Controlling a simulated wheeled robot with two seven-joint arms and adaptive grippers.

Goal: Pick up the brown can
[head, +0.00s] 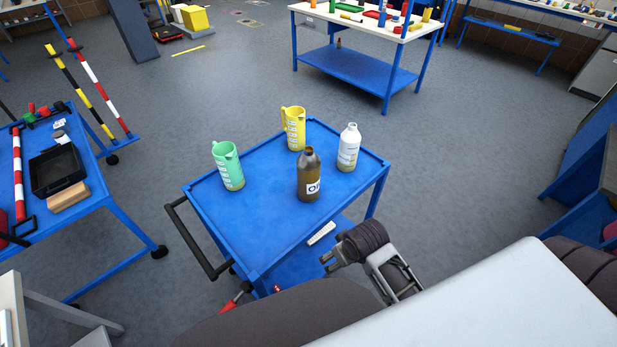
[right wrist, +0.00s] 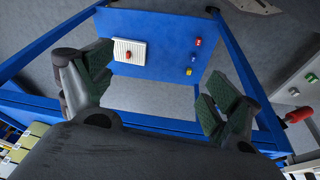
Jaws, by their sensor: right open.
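The brown can (head: 308,178) is a dark brown bottle-like container with a narrow neck and a white label. It stands upright on the blue cart top (head: 252,218), near the middle right. My right gripper (head: 331,260) is beside the cart's near right edge, below and apart from the can. In the right wrist view its two dark-padded fingers (right wrist: 158,92) are spread with nothing between them. The can does not show in the right wrist view. My left gripper is not in view.
A green jug (head: 228,166), a yellow jug (head: 294,129) and a white bottle (head: 348,148) stand around the can. The cart has a raised rim and a dark handle (head: 197,241) at left. Its lower shelf (right wrist: 165,40) holds small items. Another blue cart (head: 84,212) stands at left.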

